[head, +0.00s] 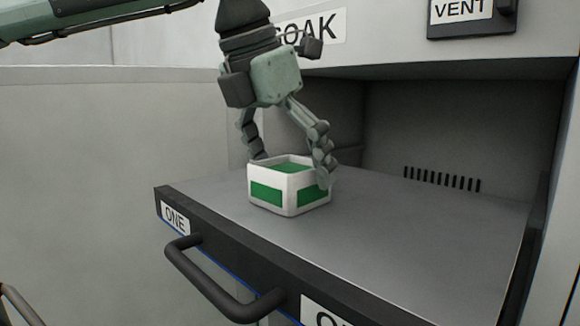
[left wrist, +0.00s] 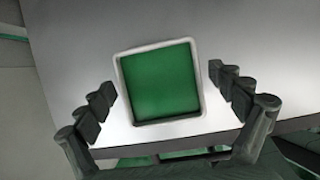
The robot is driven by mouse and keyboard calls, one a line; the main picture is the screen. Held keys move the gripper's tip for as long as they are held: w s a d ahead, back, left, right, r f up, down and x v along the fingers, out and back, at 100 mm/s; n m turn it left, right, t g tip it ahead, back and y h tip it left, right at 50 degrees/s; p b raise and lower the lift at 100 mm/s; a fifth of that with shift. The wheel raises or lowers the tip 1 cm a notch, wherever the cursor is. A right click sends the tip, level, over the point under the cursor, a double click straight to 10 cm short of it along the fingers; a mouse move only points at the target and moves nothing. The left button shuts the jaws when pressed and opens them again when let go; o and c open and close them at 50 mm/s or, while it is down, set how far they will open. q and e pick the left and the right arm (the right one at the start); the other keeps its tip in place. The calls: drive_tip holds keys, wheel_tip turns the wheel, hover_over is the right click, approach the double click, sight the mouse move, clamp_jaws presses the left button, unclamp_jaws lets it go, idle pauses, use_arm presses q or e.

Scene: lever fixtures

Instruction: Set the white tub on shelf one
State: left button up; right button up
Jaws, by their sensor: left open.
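The white tub (head: 288,188) is a small square box with green side panels and a green inside. It rests upright on the pulled-out shelf labelled ONE (head: 420,235), near its left front part. My left gripper (head: 290,165) is above it, pointing down, with one finger on either side of the tub. In the left wrist view the tub (left wrist: 160,82) lies between the spread fingers (left wrist: 165,105), with a gap on each side. The left gripper is open. My right gripper is not in view.
The shelf has a dark front edge and a bar handle (head: 215,290). Behind it is a recess with a slotted vent (head: 442,179). A VENT panel (head: 470,12) and a SOAK label (head: 325,27) are above. The shelf is clear right of the tub.

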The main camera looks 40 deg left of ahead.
use_arm(q)
drive_tip(key=shift+r, duration=0.1)
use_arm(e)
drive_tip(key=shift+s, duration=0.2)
use_arm(q)
drive_tip(key=shift+v, duration=1)
drive_tip(key=v, duration=1)
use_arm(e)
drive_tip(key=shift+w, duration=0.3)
use_arm(q)
drive_tip(key=shift+r, duration=0.1)
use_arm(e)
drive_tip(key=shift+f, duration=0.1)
